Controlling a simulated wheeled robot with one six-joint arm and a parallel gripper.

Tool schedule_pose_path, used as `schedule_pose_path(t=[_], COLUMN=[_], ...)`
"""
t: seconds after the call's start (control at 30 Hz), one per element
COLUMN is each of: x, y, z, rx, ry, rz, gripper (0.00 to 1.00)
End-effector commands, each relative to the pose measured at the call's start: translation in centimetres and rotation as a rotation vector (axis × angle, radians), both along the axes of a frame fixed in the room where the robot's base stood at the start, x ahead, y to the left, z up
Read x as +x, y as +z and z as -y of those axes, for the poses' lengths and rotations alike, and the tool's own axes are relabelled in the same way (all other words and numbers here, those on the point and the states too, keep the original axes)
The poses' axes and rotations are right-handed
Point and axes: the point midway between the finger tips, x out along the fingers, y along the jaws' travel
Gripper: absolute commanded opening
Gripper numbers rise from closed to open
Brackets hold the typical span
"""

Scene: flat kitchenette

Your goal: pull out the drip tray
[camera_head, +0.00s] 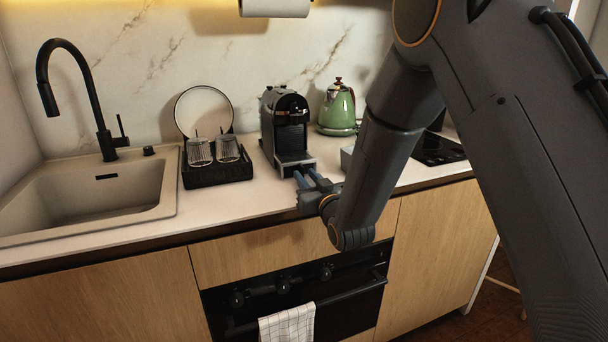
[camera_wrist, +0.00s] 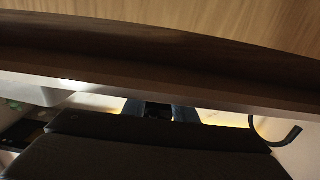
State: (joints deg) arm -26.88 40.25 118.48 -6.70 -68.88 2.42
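The coffee machine (camera_head: 287,120), black with grey sides, stands upright on the counter against the marble wall. Its drip tray (camera_head: 297,164) is the low dark part at the machine's front foot; how far it sits in is hard to tell. My gripper (camera_head: 311,180) is just in front of the tray, near the counter's front edge, with its bluish fingers pointing toward the machine. The fingers look apart and hold nothing that I can see. In the wrist view the fingertips (camera_wrist: 160,110) show small, with a dark shape between them; whether they touch the tray is unclear.
A black dish rack (camera_head: 217,172) with glasses and a plate stands left of the machine. A green kettle (camera_head: 337,108) and a small grey box (camera_head: 347,158) are to the right. The sink (camera_head: 90,200) is far left. A towel (camera_head: 287,324) hangs on the oven below.

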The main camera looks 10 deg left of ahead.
Motion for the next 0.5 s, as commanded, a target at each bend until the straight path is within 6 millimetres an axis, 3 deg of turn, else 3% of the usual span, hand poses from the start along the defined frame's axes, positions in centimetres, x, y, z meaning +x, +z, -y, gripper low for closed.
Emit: schedule_pose_path(t=[0.43,0.5], x=[1.04,1.03], y=[-0.03,-0.02], z=[-1.06,-1.07], rx=[-0.001,-0.001], ry=[0.004,0.004], rz=[-0.001,-0.001], gripper=[0.25,0.15])
